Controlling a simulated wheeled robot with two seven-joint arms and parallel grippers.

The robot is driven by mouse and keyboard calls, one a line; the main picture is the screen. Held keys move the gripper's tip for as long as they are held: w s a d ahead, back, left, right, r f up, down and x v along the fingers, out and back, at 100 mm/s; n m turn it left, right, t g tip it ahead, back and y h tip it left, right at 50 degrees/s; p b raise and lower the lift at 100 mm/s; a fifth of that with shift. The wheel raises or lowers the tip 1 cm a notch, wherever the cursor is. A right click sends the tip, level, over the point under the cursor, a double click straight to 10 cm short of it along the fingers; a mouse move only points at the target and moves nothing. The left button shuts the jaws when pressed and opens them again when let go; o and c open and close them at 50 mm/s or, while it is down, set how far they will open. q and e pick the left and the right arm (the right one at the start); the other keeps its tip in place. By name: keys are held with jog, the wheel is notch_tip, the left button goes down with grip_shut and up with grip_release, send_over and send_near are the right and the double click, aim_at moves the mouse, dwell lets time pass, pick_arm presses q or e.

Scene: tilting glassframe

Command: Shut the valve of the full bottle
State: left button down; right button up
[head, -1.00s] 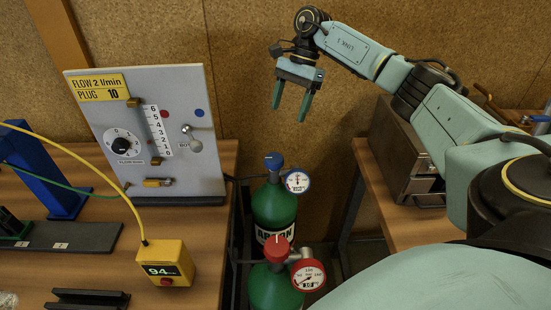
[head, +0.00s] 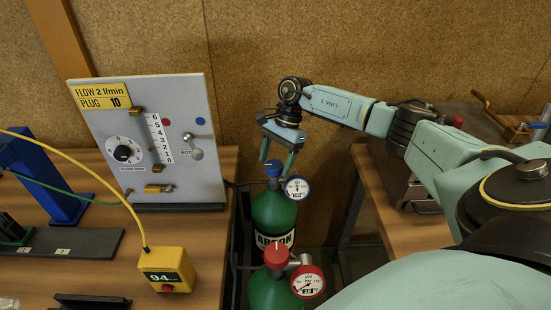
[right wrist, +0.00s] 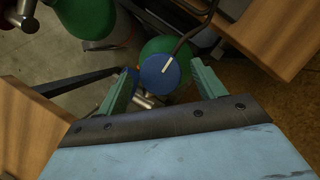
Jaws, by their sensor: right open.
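Two green bottles stand in a rack between the tables. The back bottle (head: 274,213), labelled ARGON, has a blue valve knob (head: 273,168) and a blue-rimmed gauge (head: 297,189). The front bottle (head: 270,290) has a red valve knob (head: 276,257) and a red-rimmed gauge (head: 308,281). The gauge readings are too small to read surely. My right gripper (head: 277,166) is open, its fingertips around the top of the blue knob. In the right wrist view the blue knob (right wrist: 160,72), with its white line, lies between the open fingers. My left gripper is out of view.
A grey flow panel (head: 150,140) with a dial stands on the left table, near a yellow box (head: 167,269) reading 94. A metal box (head: 405,185) is on the right table under my right arm. The cork wall is behind the bottles.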

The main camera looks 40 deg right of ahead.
jog(key=c, duration=1)
jog(key=shift+m, duration=0.3)
jog(key=m+t, duration=0.1)
jog(key=m, duration=0.3)
jog(key=shift+s+t, duration=0.2)
jog(key=shift+t, duration=0.2)
jog(key=m+t+p, duration=0.1)
jog(key=m, duration=0.2)
jog(key=m+t+h+p, duration=0.1)
jog(key=m, duration=0.2)
jog(key=shift+s+a+m+h, duration=0.1)
jog(key=shift+a+m+h, duration=0.05)
jog(key=shift+m+h, duration=0.15)
jog(key=m+h, duration=0.1)
jog(key=m, duration=0.2)
jog(key=shift+a+t, duration=0.1)
jog(key=shift+t, duration=0.3)
jog(key=shift+m+h, duration=0.7)
jog(key=shift+m, duration=1.2)
